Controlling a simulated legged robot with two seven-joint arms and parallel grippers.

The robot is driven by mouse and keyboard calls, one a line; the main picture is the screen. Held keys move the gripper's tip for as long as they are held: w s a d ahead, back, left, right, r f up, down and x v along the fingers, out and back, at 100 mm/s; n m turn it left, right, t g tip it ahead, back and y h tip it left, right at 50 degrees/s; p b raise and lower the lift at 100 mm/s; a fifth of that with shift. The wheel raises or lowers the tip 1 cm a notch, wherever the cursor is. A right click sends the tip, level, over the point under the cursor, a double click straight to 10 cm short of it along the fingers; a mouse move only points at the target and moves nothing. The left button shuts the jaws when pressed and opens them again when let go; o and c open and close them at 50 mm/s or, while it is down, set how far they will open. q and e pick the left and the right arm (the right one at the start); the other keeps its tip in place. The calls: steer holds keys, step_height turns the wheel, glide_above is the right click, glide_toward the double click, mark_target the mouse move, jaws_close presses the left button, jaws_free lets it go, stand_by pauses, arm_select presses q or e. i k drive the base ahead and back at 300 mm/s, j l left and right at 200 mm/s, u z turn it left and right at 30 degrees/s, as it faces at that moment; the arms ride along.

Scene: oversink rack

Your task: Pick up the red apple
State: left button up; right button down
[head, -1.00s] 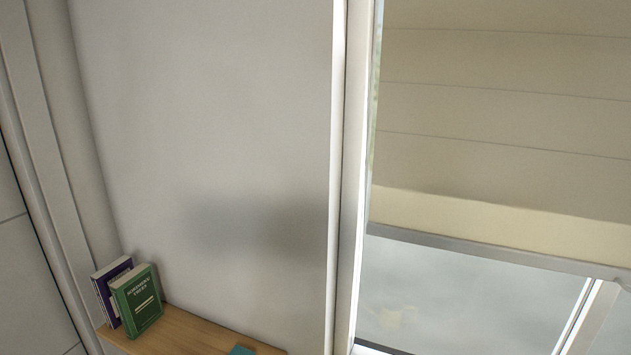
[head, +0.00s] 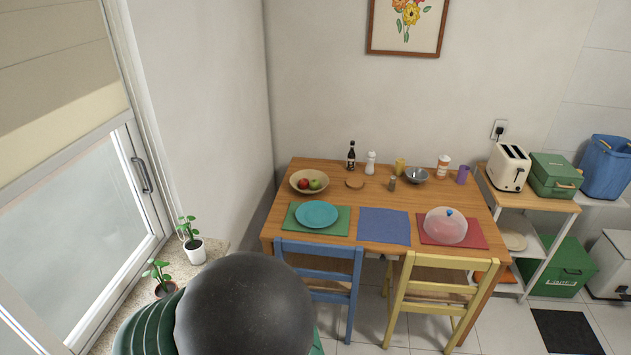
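A red apple (head: 303,184) lies in a shallow tan bowl (head: 322,174) at the back left of the wooden dining table (head: 370,235). A green apple (head: 315,184) lies beside it, to its right. The bowl is some distance away across the room. Neither of my grippers is in view, so I cannot see their state.
A blue chair (head: 345,290) and a yellow chair (head: 442,285) stand at the table's near side. A teal plate (head: 317,214) sits in front of the bowl. Potted plants (head: 193,250) stand on the window sill at left. A shelf unit (head: 530,205) stands right.

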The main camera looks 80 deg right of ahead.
mark_target(304, 183)
steer(key=z, duration=2.7)
steer(key=u, duration=0.5)
steer(key=i+l+u, duration=0.55)
steer(key=u, duration=0.15)
steer(key=i+l+u, duration=0.2)
steer(key=l+u, duration=0.15)
steer(key=i+l, duration=0.15)
steer(key=l, duration=0.2)
steer(key=i+l, duration=0.15)
steer(key=l, duration=0.2)
steer(key=i+l, duration=0.1)
steer(key=l, duration=0.25)
steer(key=i+l+u, duration=0.1)
steer(key=l, duration=0.25)
steer(key=i+l, duration=0.2)
steer(key=l, duration=0.15)
